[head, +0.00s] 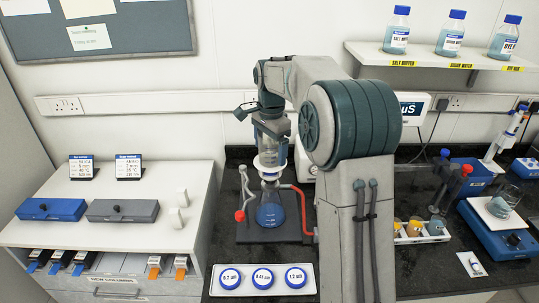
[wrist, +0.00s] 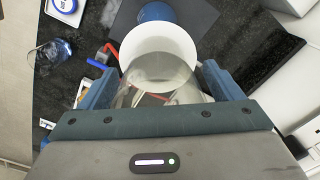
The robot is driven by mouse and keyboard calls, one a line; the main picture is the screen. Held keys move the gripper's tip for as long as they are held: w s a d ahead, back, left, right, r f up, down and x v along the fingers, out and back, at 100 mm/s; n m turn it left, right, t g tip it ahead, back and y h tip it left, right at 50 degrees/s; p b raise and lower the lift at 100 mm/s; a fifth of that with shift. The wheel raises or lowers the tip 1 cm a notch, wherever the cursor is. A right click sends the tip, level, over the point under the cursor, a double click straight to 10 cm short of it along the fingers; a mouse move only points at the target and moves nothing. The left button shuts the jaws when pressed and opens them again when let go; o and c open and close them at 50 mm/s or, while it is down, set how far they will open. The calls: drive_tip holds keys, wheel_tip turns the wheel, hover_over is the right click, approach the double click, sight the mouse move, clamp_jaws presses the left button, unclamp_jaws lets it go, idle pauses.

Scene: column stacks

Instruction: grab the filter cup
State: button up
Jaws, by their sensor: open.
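The filter cup (head: 268,143) is a clear cylinder on a white collar, upright above a flask with blue liquid (head: 270,210) on a dark stand. My gripper (head: 270,122) is at the cup's upper part in the head view. In the wrist view the clear cup (wrist: 160,72) lies between the blue fingers of my gripper (wrist: 157,80), with the white collar (wrist: 160,42) beyond it. The jaws are open, one finger on each side of the cup. Whether either finger touches the glass cannot be told.
A red-handled tube or clamp (head: 290,188) stands beside the flask. A white tray with several round blue-rimmed discs (head: 303,291) lies in front. Bottles (head: 448,36) stand on the wall shelf.

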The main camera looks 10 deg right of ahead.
drive_tip(key=c, duration=1.1)
